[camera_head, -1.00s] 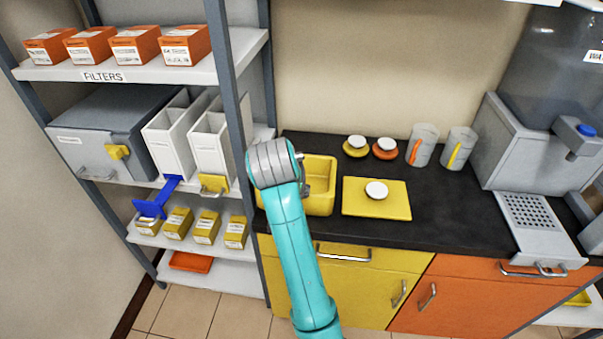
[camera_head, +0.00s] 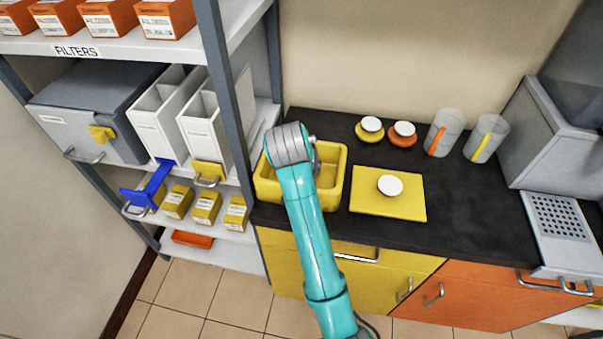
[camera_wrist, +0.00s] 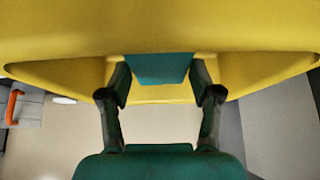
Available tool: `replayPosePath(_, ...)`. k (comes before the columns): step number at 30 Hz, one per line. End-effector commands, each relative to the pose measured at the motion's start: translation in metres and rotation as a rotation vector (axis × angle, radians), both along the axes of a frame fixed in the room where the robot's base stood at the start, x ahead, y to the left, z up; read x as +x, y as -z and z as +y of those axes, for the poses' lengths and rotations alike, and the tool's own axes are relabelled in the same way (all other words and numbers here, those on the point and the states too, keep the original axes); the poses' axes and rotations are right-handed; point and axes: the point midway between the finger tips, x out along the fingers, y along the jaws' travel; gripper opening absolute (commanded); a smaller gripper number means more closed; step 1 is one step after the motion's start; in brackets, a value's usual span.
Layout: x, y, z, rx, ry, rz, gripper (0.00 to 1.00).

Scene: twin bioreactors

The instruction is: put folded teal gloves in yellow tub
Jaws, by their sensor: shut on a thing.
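The yellow tub (camera_head: 335,180) stands on the dark counter at its left end, beside the shelf rack. My arm reaches over the tub and hides part of its inside; my gripper and the gloves are hidden in the head view. In the wrist view my gripper (camera_wrist: 159,92) is shut on the folded teal gloves (camera_wrist: 158,68), which show as a flat teal piece between the fingertips. The tub's yellow walls (camera_wrist: 60,75) fill the picture behind and beside the gloves. I cannot tell whether the gloves touch the tub.
A yellow board (camera_head: 400,208) with a white-topped lid lies right of the tub. Two small lids (camera_head: 403,134) and two clear cups (camera_head: 445,131) stand behind it. The shelf rack's post (camera_head: 228,100) rises close left of the tub. A grey machine (camera_head: 560,150) stands at right.

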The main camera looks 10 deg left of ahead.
Motion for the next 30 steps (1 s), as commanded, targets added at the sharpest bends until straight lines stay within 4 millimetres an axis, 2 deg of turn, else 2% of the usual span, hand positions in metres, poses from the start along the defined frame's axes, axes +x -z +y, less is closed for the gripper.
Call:
replayPosePath(9,-0.001,0.036,0.000,-0.001,0.000,0.003,0.49)
replayPosePath(20,0.000,0.039,0.000,-0.001,-0.001,0.000,0.49)
replayPosePath(21,0.000,0.039,0.000,0.001,-0.001,0.000,0.71)
replayPosePath(23,0.000,0.039,0.000,0.000,0.000,0.000,0.86)
replayPosePath(24,0.000,0.039,0.000,0.000,0.000,0.000,0.89)
replayPosePath(30,0.000,0.039,0.000,0.000,0.000,0.000,0.89)
